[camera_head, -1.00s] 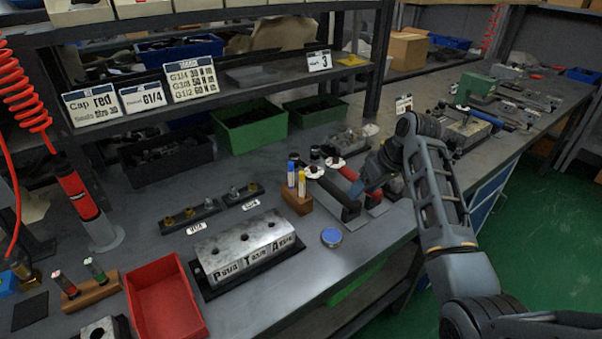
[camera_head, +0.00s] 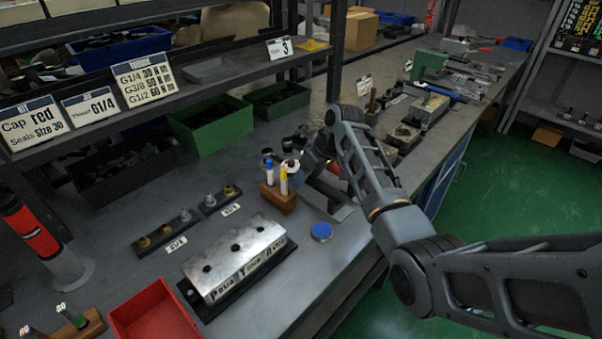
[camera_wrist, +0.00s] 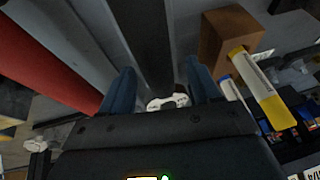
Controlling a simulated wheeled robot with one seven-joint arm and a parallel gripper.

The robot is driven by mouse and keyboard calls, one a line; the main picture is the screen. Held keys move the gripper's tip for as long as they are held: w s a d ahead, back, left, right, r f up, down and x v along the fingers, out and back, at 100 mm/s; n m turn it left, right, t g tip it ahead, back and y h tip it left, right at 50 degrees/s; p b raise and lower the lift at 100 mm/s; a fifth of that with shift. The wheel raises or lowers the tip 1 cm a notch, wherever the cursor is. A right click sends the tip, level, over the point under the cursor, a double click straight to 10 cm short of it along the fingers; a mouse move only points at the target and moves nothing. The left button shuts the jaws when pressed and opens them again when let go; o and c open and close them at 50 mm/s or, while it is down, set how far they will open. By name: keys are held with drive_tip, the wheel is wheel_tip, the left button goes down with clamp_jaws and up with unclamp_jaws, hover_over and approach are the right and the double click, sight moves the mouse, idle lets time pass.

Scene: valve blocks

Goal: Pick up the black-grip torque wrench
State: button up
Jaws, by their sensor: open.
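In the wrist view the black-grip torque wrench (camera_wrist: 146,35) shows as a long dark bar running away between the two blue fingers of my gripper (camera_wrist: 162,84). A pale metal piece (camera_wrist: 168,102) shows close to the palm, between the fingers. My gripper is open, with one finger on each side of the bar; I cannot tell whether either finger touches it. The red-grip wrench (camera_wrist: 45,48) lies to the left. In the head view my gripper (camera_head: 308,168) is low over the wrench rest (camera_head: 340,212), and my arm hides most of both wrenches.
A wooden block (camera_head: 278,197) with a blue and a yellow marker (camera_wrist: 262,88) stands close beside my gripper. A blue round tin (camera_head: 321,231) and the metal valve block (camera_head: 235,258) are nearer the front. A red tray (camera_head: 152,315) is at the lower left.

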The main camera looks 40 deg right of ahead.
drive_tip(key=shift+w+a+f, duration=0.1)
drive_tip(key=shift+w+f, duration=0.15)
drive_tip(key=shift+f, duration=0.4)
drive_tip(key=shift+c, duration=0.3)
drive_tip(key=shift+r, duration=0.15)
clamp_jaws()
